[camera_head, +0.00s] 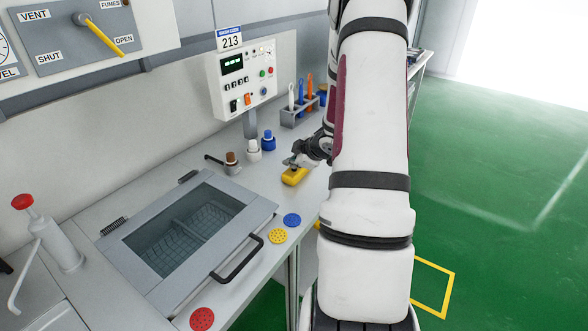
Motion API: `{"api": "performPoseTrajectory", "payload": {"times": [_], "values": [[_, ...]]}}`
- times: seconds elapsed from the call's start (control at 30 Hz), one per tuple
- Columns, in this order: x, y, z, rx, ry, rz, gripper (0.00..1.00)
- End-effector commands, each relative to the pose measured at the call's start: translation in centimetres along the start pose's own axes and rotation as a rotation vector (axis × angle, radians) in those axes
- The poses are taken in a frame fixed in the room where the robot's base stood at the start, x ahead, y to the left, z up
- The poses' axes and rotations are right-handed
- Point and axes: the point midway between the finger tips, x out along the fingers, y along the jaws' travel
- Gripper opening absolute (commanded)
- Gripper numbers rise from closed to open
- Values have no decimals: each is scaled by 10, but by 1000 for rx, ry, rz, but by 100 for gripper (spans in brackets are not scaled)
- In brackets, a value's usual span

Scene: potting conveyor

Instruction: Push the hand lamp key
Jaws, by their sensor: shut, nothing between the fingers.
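A small yellow block-shaped body (293,178), which looks like the hand lamp, lies on the grey bench right of the lidded basin. My gripper (291,164) is shut and empty, with its fingertips at the lamp's upper end. I cannot tell whether the fingertips touch the lamp or hover just above it. The key is not distinguishable; the gripper may cover it. My arm comes down from the top and hides the bench to the right of the lamp.
A basin lid (258,212) with a black handle is left of the lamp. Small bottles (268,141) and a tool rack (297,117) stand behind it. A control box (243,78) rises at the back. Blue (292,220) and yellow (278,236) discs lie in front.

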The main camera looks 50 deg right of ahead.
Motion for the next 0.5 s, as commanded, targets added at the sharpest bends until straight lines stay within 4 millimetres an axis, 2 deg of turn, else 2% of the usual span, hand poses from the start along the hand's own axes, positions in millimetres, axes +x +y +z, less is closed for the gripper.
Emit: {"api": "performPoseTrajectory", "payload": {"times": [0.5], "values": [[-3,1,-1,0,0,-1,0]]}}
